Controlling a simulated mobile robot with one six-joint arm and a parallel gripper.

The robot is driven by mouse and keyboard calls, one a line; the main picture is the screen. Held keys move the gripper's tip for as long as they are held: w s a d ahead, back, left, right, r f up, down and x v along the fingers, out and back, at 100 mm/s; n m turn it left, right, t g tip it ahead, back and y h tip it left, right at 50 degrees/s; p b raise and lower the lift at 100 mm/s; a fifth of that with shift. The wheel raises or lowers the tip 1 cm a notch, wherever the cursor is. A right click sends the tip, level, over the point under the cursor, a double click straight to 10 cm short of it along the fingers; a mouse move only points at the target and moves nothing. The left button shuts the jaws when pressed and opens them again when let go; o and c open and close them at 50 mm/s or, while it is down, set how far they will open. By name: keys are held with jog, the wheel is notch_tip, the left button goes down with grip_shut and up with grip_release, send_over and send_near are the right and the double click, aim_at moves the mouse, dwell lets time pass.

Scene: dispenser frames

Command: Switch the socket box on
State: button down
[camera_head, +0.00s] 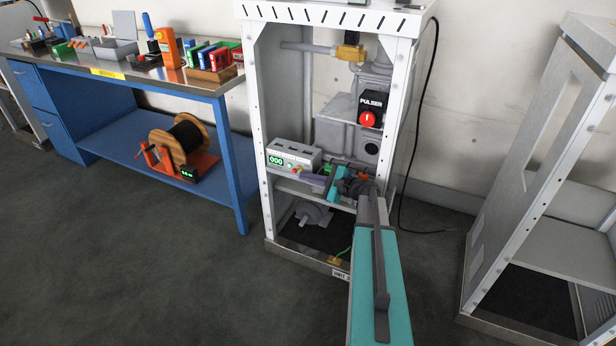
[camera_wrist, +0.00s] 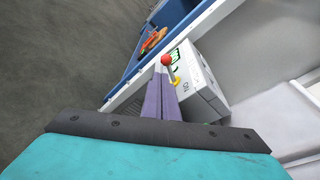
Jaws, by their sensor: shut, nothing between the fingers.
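The socket box (camera_head: 293,155) is a light grey box with a green digital display and sockets on top, on a shelf of the white frame. In the wrist view the box (camera_wrist: 200,92) shows its green display, a small lever with a red ball knob (camera_wrist: 167,60), and a yellow part beside it near an "ON" marking. My gripper (camera_head: 301,174) is shut and empty, its purple fingers in front of the box's lower right. In the wrist view the fingertips (camera_wrist: 161,72) are just below the red knob; I cannot tell whether they touch it.
A grey machine with a black PULSER unit and red button (camera_head: 367,118) stands behind my arm in the frame. The frame's left post (camera_head: 260,130) is close to the box. A blue bench (camera_head: 150,95) stands left, another white frame (camera_head: 530,170) right. Open floor lies in front.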

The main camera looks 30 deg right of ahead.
jog(key=v, duration=0.7)
jog(key=shift+d, duration=0.2)
jog(key=shift+w, duration=0.15)
